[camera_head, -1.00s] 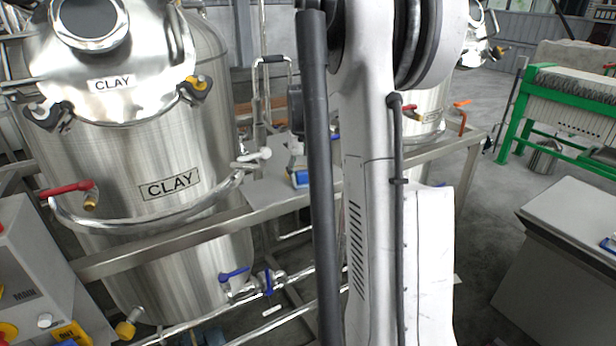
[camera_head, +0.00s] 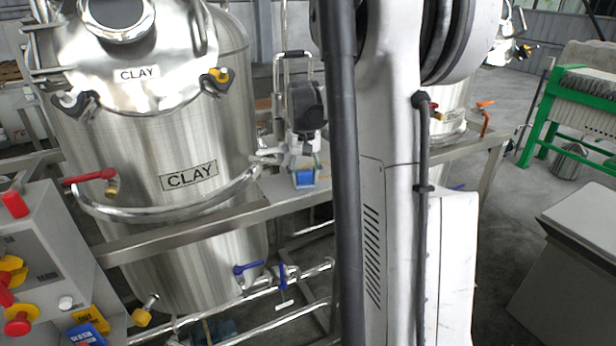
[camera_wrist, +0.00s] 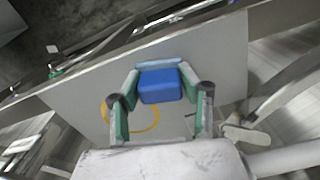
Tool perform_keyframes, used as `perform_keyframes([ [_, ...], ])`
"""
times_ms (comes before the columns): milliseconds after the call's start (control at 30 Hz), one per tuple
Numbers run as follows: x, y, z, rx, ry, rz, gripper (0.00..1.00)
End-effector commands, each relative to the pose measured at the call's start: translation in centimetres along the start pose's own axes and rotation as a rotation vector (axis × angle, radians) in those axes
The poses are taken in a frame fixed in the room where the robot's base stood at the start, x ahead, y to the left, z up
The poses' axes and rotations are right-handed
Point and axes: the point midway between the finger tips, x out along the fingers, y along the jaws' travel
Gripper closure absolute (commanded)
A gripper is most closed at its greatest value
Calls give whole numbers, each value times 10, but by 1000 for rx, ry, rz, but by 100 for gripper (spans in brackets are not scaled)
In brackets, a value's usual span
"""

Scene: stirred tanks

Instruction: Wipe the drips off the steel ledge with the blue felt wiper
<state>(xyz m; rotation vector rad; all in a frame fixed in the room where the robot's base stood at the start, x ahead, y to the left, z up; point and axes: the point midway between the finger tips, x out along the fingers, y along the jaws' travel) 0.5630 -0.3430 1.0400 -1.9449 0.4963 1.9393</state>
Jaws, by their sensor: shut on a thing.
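The blue felt wiper (camera_wrist: 160,85) is a blue block with a paler strip along its far edge. My gripper (camera_wrist: 161,92) is shut on it, with a green-sided finger on each side. The wiper also shows in the head view (camera_head: 304,178), low over the steel ledge. The steel ledge (camera_wrist: 85,112) is a flat grey plate beneath the wiper, also seen beside the tank (camera_head: 275,188). I cannot tell whether the wiper touches it. A yellow ring marking (camera_wrist: 130,128) lies on the ledge, partly behind the left finger. I cannot make out the drips clearly.
A large steel tank labelled CLAY (camera_head: 165,150) stands left of the ledge, with a curved rail near my gripper. A control box (camera_head: 50,265) is at lower left. A green-framed machine (camera_head: 575,120) stands far right.

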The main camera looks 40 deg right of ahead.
Motion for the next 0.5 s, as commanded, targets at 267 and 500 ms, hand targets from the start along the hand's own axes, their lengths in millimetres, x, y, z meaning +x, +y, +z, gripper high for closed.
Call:
perform_keyframes([
  [267, -4, 0, 0, 0, 0, 0, 91],
  [500, -23, 0, 0, 0, 0, 0, 91],
])
